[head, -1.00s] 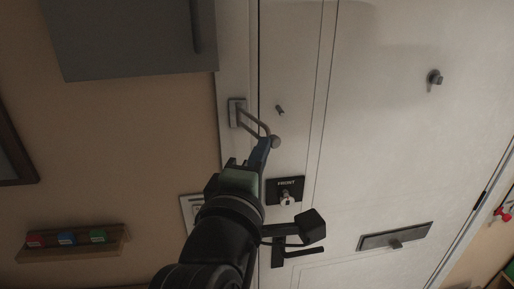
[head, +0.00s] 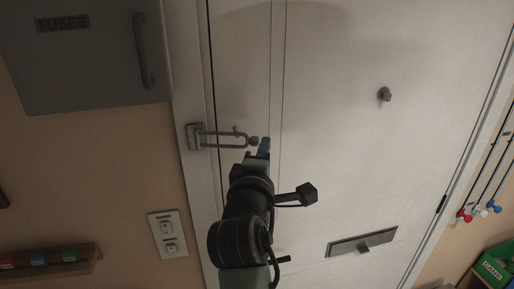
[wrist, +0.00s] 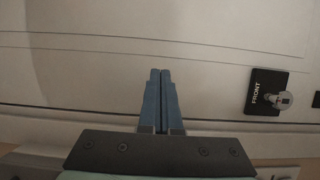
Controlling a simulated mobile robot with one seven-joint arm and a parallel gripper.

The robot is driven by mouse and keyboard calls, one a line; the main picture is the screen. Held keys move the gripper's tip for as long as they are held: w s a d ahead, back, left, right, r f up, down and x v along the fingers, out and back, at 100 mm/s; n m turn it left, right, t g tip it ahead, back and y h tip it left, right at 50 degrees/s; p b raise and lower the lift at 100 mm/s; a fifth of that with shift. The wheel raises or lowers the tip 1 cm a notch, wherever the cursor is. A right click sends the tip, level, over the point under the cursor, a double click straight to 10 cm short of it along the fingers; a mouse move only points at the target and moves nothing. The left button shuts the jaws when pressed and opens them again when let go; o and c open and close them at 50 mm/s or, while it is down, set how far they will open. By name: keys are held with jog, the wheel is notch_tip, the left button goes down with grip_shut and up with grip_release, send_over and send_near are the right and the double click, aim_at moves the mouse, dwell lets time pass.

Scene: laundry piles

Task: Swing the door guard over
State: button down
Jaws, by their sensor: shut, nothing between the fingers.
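The door guard (head: 222,133) is a metal U-shaped bar on a plate (head: 194,137) fixed to the door frame at the left. In the head view the bar reaches right across the door's edge, its closed end beside a round knob (head: 254,141) on the white door (head: 340,150). I cannot tell whether the bar sits around the knob's stem. My gripper (head: 264,146) is just right of the knob, its blue fingers shut and empty. In the wrist view the shut fingers (wrist: 160,75) point at bare door; the guard is not visible there.
A black lock plate marked FRONT (wrist: 262,92) is right of the fingers in the wrist view. A grey fuse box (head: 85,60) hangs upper left, with a switch plate (head: 168,234) below. A letter slot (head: 362,241) and small knob (head: 384,94) are on the door.

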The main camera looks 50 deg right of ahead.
jog(key=shift+x, duration=1.8)
jog(key=shift+a, duration=0.1)
